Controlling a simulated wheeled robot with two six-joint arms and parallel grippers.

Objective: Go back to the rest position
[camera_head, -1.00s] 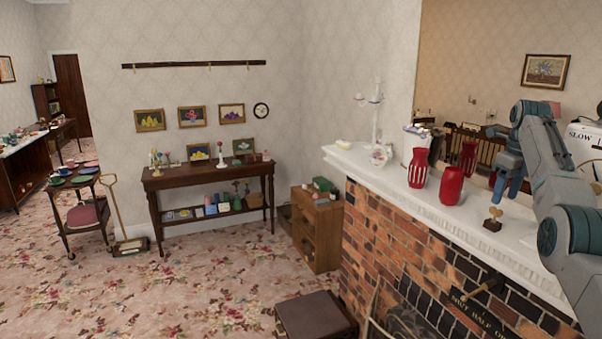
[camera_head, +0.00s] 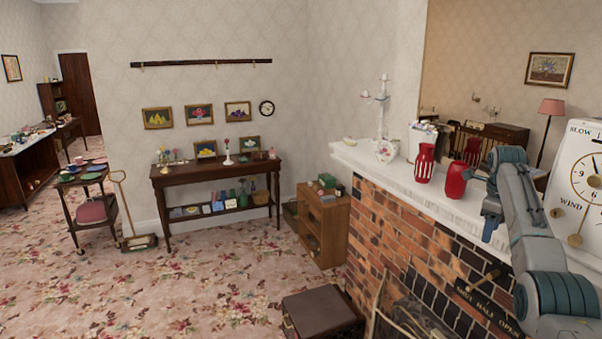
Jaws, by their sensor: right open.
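My right arm comes in from the right over the white mantel shelf (camera_head: 447,200). My right gripper (camera_head: 489,228) hangs down at the front of the shelf, just right of and below a red vase (camera_head: 455,183). It is open and nothing shows between its fingers, though they are small and partly covered by the arm. A red vase with white stripes (camera_head: 424,164) stands farther left on the shelf. My left gripper is not in view.
A white clock-like dial (camera_head: 585,172) stands right of my arm. A white candelabra (camera_head: 381,105) and a floral white vase (camera_head: 385,150) stand at the shelf's far end. Open carpet lies left.

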